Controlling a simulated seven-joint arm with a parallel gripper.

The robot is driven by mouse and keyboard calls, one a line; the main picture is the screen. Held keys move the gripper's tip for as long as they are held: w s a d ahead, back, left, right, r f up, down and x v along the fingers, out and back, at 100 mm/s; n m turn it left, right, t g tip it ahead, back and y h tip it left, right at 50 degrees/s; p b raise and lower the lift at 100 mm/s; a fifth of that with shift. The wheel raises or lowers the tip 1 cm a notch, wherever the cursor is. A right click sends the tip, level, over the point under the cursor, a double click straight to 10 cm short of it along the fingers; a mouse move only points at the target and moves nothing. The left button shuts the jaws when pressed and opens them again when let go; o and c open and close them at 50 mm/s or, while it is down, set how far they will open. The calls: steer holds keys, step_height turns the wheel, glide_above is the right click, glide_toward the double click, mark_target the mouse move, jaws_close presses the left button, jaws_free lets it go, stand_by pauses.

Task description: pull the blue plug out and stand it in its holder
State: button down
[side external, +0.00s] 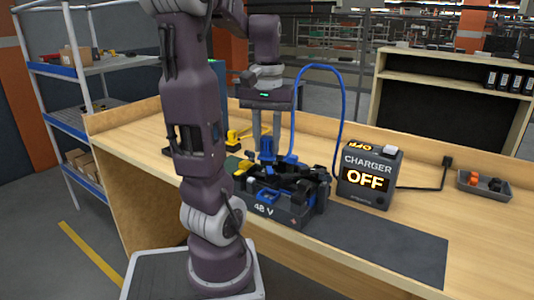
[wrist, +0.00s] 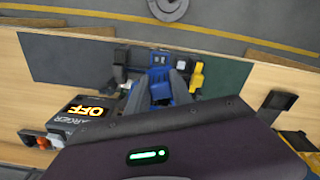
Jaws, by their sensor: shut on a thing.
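My gripper (side external: 267,140) points straight down over the battery, its two fingers shut on the blue plug (side external: 267,154). The plug stands upright at the battery's top; I cannot tell whether its lower end is seated in the socket. In the wrist view the blue plug (wrist: 160,92) shows between the fingers. A blue cable (side external: 318,67) arches from the plug to the charger (side external: 368,175), whose display reads OFF. The dark battery (side external: 262,208), marked 48 V, has several black and blue parts on top. I cannot make out the plug's holder for certain.
A yellow part (side external: 233,136) stands left behind the battery. A grey tray (side external: 484,184) with orange and black pieces lies at the right. The dark mat (side external: 390,248) is bare right of the battery. The cable loop rises beside my gripper.

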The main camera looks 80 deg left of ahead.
steer(key=n, duration=0.7)
steer(key=shift+n, duration=0.4)
steer(key=n, duration=0.6)
steer(key=w+a+f, duration=0.1)
steer(key=w+a, duration=0.6)
steer(key=w, duration=0.3)
steer(key=w+a, duration=0.8)
steer(key=w, duration=0.2)
steer(key=shift+w+a+f, duration=0.2)
steer(key=shift+w+f, duration=0.05)
steer(key=shift+f, duration=0.1)
steer(key=shift+f, duration=0.1)
steer(key=shift+f, duration=4.7)
steer(key=shift+f, duration=1.15)
